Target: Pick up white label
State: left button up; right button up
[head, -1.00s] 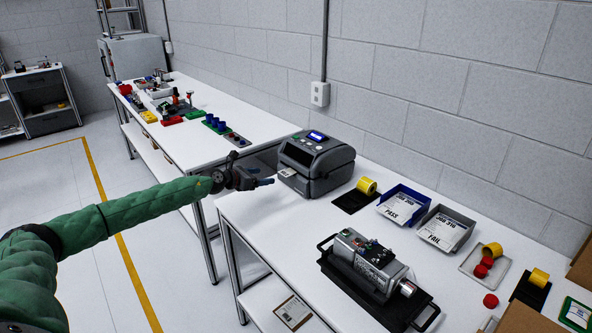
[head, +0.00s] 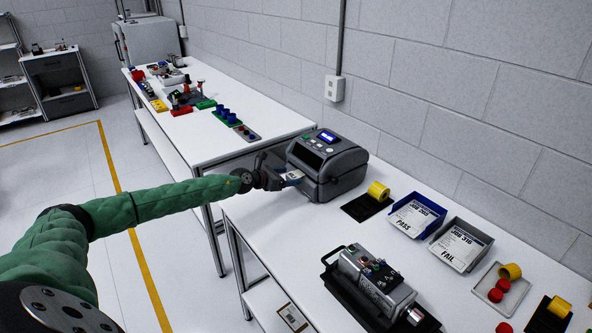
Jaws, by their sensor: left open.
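The white label (head: 294,175) sticks out of the front slot of the dark grey label printer (head: 326,163), which has a lit blue screen. My left gripper (head: 286,181) is at the label in front of the printer, with its fingers open around or beside the label's outer end. I cannot tell whether the fingers touch it. Part of the label is hidden by the fingers. My right gripper is not in view.
A yellow roll (head: 378,191) on a black mat, a blue PASS bin (head: 417,215) and a grey FAIL bin (head: 461,245) stand right of the printer. A servo unit (head: 375,281) sits on a black tray. The tabletop left of the tray is clear.

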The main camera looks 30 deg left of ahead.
pick_arm(q)
jog(key=shift+w+d, duration=0.2)
jog(key=shift+d, duration=0.05)
jog(key=shift+s+r, duration=0.2)
jog(key=shift+w+f, duration=0.15)
jog(key=c, duration=1)
jog(key=shift+c, duration=0.4)
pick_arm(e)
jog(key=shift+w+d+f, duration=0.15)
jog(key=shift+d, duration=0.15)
